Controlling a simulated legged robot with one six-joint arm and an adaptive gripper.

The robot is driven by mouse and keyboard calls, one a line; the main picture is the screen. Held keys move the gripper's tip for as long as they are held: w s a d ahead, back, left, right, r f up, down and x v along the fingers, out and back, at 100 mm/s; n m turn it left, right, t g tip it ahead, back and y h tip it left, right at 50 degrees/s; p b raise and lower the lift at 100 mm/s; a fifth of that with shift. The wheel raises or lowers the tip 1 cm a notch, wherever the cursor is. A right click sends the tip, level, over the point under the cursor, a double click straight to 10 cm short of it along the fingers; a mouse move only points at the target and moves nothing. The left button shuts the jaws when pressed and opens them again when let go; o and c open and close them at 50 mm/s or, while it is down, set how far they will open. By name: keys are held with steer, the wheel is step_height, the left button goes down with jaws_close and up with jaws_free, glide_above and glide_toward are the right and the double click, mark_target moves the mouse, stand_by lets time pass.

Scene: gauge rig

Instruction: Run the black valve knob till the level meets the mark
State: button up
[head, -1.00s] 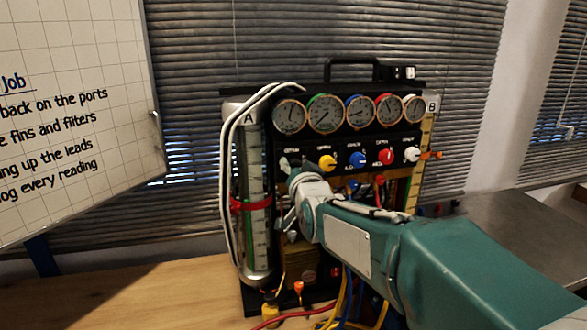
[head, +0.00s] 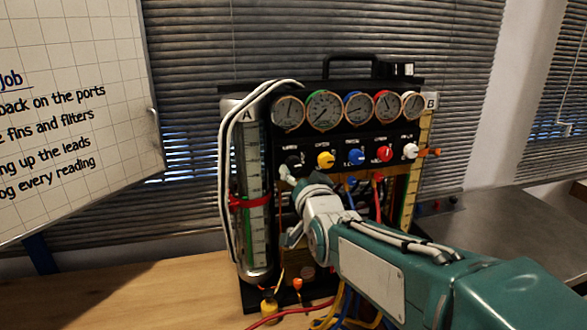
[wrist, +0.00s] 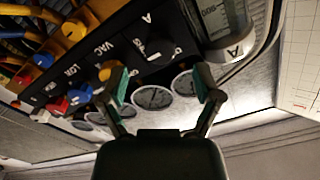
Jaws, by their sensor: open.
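The black valve knob (head: 293,160) is at the left end of the knob row on the gauge rig; my gripper partly covers its lower side. It also shows in the wrist view (wrist: 160,47), upside down. My gripper (wrist: 163,80) is open, with the knob beyond and between its two fingertips. No contact with the knob shows. Tube A (head: 254,160) stands upright at the rig's left, with a scale and a red ring (head: 249,203) around it. I cannot make out the liquid level in it.
Yellow (head: 326,160), blue (head: 357,157), red (head: 385,154) and white (head: 410,151) knobs run right of the black one. Round gauges sit above them. White hoses loop beside tube A. Coloured leads lie on the wooden bench (head: 150,290). A whiteboard (head: 70,110) stands at left.

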mark_target(294, 167)
steer(key=v, duration=0.6)
stand_by(0.8)
steer(key=w+a+m, duration=0.1)
steer(key=w, duration=0.2)
steer(key=w+a+m, duration=0.1)
steer(key=w, duration=0.3)
steer(key=w+a+m, duration=0.1)
steer(key=w, duration=0.3)
steer(key=shift+w+a, duration=0.2)
jaws_close()
